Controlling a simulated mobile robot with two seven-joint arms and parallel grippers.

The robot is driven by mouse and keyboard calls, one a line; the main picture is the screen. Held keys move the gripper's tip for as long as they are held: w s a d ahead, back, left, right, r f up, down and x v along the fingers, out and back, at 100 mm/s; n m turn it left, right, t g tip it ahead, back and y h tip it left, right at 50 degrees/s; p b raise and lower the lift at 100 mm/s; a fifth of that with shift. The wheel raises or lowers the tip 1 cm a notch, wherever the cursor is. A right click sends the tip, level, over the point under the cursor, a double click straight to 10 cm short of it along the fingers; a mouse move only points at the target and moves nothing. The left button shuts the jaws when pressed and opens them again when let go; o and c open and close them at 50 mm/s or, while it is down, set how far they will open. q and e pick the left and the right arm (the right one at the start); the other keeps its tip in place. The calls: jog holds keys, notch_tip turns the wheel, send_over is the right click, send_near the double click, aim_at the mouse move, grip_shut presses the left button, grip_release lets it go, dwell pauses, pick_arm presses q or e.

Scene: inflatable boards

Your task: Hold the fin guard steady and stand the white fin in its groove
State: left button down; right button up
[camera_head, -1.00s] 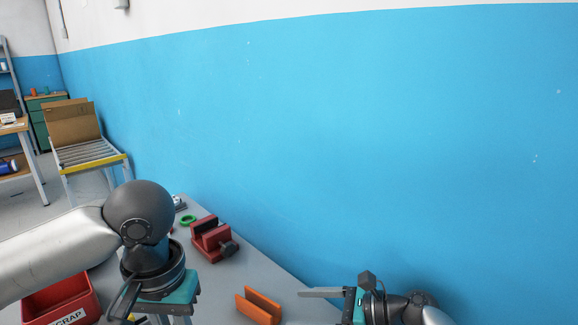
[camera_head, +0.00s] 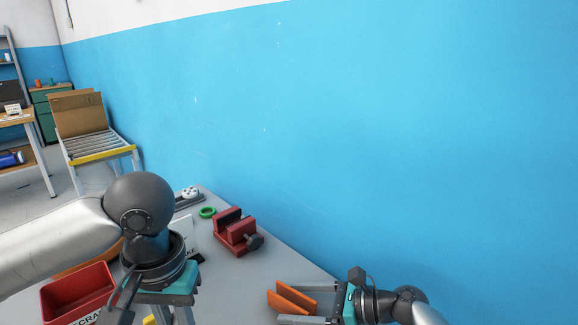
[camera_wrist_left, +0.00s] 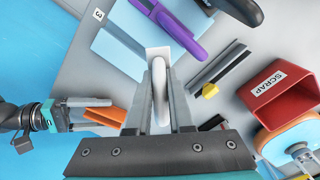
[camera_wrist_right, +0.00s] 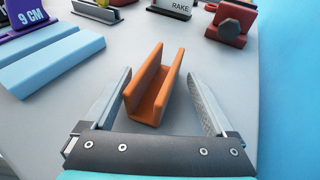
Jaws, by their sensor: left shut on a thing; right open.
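The orange U-shaped fin guard (camera_wrist_right: 155,92) lies on the grey table, its groove facing up; it also shows in the head view (camera_head: 292,299) and the left wrist view (camera_wrist_left: 106,115). My right gripper (camera_wrist_right: 160,84) is open, with one finger on each side of the guard; a gap shows beside each finger. My left gripper (camera_wrist_left: 160,78) is shut on the white fin (camera_wrist_left: 159,92), above the table and apart from the guard. In the head view only the left gripper's body (camera_head: 166,297) shows; its fingertips and the fin are out of view.
A red vise (camera_head: 236,232) and a green ring (camera_head: 207,212) stand along the table's wall side. A red SCRAP bin (camera_wrist_left: 281,92), a purple 9 CM gauge (camera_wrist_right: 28,30), light blue blocks (camera_wrist_right: 50,62) and a grey channel (camera_wrist_left: 217,68) surround the work area. The blue wall borders the table.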

pick_arm(q)
jog(key=shift+a, duration=0.15)
pick_arm(e)
jog(key=shift+a, duration=0.2)
jog(key=shift+d, duration=0.1)
pick_arm(q)
jog(key=shift+s, duration=0.1)
pick_arm(e)
jog(key=shift+c, duration=0.5)
jog(key=c, duration=1.1)
jog(key=shift+o, duration=0.2)
pick_arm(q)
jog(key=w+d+r+n, duration=0.2)
jog(key=w+d+n, duration=1.2)
jog(key=w+d, duration=0.1)
jog(key=shift+r, duration=0.25)
jog(key=shift+w, duration=0.1)
